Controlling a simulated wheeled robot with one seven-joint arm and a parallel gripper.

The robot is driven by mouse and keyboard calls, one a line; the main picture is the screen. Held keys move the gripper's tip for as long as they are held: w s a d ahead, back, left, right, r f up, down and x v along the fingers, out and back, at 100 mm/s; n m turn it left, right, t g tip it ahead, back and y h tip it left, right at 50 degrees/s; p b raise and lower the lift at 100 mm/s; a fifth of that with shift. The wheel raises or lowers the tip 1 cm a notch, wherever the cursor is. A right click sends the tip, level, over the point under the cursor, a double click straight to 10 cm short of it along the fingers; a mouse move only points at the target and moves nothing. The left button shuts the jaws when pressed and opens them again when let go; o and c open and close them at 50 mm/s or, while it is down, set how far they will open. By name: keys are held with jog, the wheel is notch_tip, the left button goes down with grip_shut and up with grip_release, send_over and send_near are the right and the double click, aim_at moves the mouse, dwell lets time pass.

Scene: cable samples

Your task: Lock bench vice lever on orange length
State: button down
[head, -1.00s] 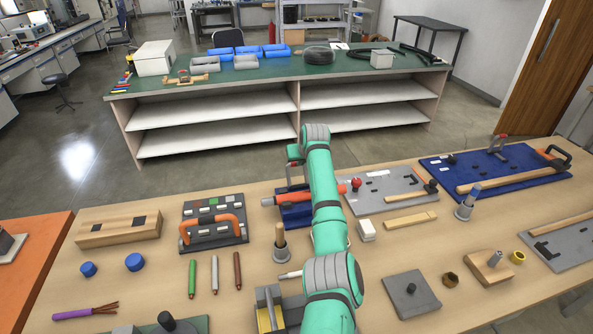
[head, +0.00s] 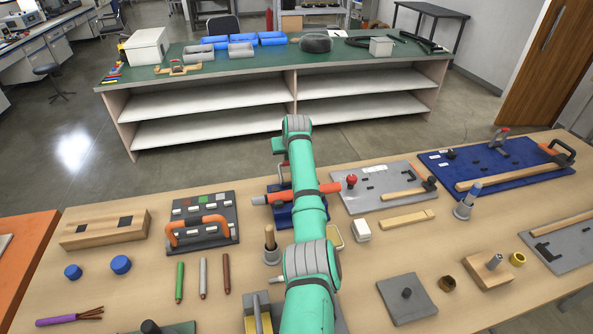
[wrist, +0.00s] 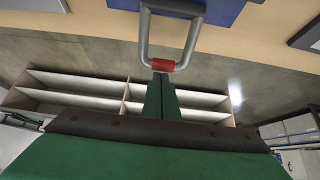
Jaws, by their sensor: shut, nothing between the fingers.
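The orange length (head: 262,199) lies crosswise over a blue base (head: 275,188) at mid-table. My arm hides its middle, and its right end shows beyond the arm. The vice's grey loop-shaped lever (wrist: 145,35) has a red sleeve (wrist: 163,65) and fills the top of the wrist view. My gripper (wrist: 162,76) is shut and empty, with its green fingertips right at the red sleeve. I cannot tell whether they touch it. In the head view my arm hides most of the vice and the fingertips.
A grey board (head: 345,203) with a red knob stands right of the vice. A dark panel with an orange handle (head: 197,228) lies left. A white block (head: 362,230) and an upright peg in a grey holder (head: 270,245) stand close to my arm.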

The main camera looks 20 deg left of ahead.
jog(key=shift+w+a+f, duration=0.1)
jog(key=shift+a+f, duration=0.05)
jog(key=shift+f, duration=0.1)
dwell(0.3)
jog(key=shift+w+r, duration=0.1)
jog(key=shift+r, duration=0.35)
notch_tip(320, 180, up, 13)
jog(key=s+d, duration=0.1)
jog(key=s, duration=0.1)
jog(key=shift+w+d+r, duration=0.1)
